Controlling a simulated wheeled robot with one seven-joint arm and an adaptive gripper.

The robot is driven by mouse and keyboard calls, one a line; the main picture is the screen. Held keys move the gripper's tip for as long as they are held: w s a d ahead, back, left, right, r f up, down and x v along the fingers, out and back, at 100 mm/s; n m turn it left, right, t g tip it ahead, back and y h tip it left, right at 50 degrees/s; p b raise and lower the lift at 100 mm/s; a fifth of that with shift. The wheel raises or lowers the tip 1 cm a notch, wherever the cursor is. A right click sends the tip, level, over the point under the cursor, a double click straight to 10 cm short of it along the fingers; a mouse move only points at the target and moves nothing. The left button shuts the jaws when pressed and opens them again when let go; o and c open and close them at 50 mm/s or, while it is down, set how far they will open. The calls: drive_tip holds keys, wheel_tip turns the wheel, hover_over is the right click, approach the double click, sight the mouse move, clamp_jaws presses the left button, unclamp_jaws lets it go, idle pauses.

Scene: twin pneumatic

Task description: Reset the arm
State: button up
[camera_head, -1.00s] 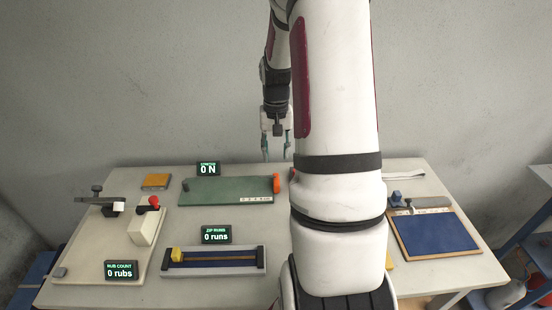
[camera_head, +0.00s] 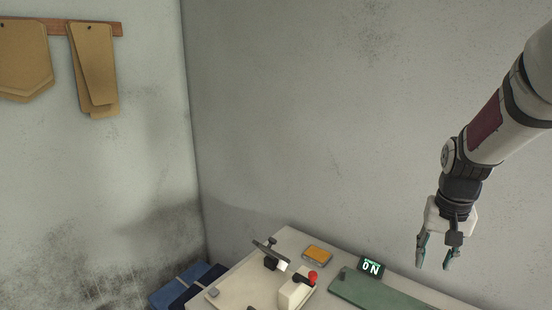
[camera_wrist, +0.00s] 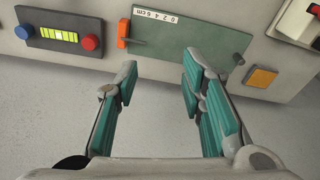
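My gripper (camera_head: 434,264) is at the right of the head view, in the air with its fingers pointing down, in front of the grey wall and above the far side of the table. In the wrist view my gripper (camera_wrist: 160,85) has its two teal-padded fingers spread apart, with nothing between them. The green board (camera_wrist: 188,48) with a scale strip and an orange handle (camera_wrist: 122,29) lies beyond the fingertips. My gripper is open and touches nothing that I can see.
The wrist view shows a panel with red and blue buttons (camera_wrist: 58,38). Cardboard templates (camera_head: 92,65) hang on the left wall.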

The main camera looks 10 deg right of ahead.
drive_tip(key=s+a+r+n+t, duration=0.2)
drive_tip(key=s+a+r+n, duration=0.15)
drive_tip(key=a+r, duration=0.75)
drive_tip(key=s+a+r+n+t, duration=0.2)
drive_tip(key=s+a+n, duration=0.1)
drive_tip(key=s+a, duration=0.7)
drive_tip(key=shift+s+a+n+t+y, duration=0.3)
drive_tip(key=shift+a+n+y, duration=0.1)
drive_tip(key=shift+a, duration=0.75)
